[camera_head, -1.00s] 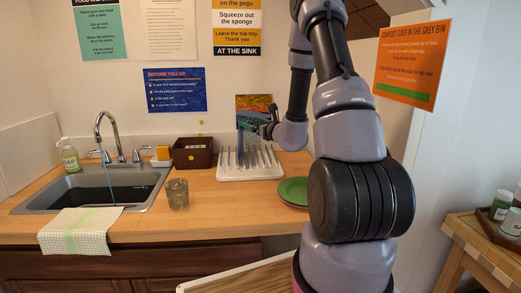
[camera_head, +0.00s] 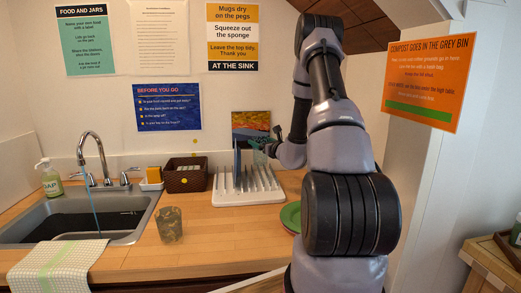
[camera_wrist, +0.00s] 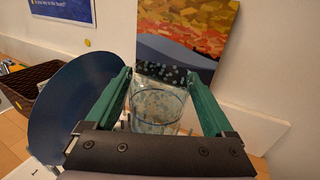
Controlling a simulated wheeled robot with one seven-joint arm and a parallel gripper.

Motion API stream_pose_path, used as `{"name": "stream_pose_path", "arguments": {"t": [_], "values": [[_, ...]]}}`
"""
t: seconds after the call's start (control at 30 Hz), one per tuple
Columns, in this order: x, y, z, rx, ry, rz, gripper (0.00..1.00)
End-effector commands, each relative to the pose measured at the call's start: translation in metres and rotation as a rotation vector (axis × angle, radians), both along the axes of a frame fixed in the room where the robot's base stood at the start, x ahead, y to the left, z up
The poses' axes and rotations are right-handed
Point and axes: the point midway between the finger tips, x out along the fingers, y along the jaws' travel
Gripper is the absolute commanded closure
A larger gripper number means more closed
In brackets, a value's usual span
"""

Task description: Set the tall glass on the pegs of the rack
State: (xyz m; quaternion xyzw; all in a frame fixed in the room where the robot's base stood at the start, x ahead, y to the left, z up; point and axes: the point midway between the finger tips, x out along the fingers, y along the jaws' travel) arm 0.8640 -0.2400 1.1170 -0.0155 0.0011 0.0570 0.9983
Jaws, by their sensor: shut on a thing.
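My gripper (camera_wrist: 156,76) is shut on a clear glass (camera_wrist: 157,108) with a speckled pattern; the green fingers lie on either side of it in the wrist view. In the head view my gripper (camera_head: 266,147) is over the back right part of the white peg rack (camera_head: 235,202), near the picture on the wall. The held glass is small and hard to make out there. A dark blue plate (camera_head: 237,168) stands upright in the rack, left of my gripper; it also shows large in the wrist view (camera_wrist: 68,108).
A patterned tumbler (camera_head: 170,226) stands on the counter, front left of the rack. A brown basket (camera_head: 186,177) is left of the rack and a green plate (camera_head: 291,217) right of it. The sink (camera_head: 90,214) is at left. A colourful picture (camera_head: 251,125) leans behind.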

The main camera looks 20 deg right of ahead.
Motion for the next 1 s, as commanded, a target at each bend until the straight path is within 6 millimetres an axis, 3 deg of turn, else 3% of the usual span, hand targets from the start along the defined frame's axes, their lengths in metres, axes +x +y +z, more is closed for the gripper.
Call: {"name": "stream_pose_path", "arguments": {"t": [0.13,0.53,0.57,0.6,0.9,1.0], "values": [[0.0,0.0,-0.024,0.002,0.002,0.0,1.0],[0.0,0.0,-0.03,0.0,0.0,0.0,1.0],[0.0,0.0,-0.03,0.0,0.0,0.0,0.05],[0.0,0.0,-0.03,0.0,0.0,0.0,0.0],[0.0,0.0,-0.025,-0.001,0.0,0.001,0.0],[-0.013,-0.001,-0.026,-0.001,0.002,0.001,0.0]]}}
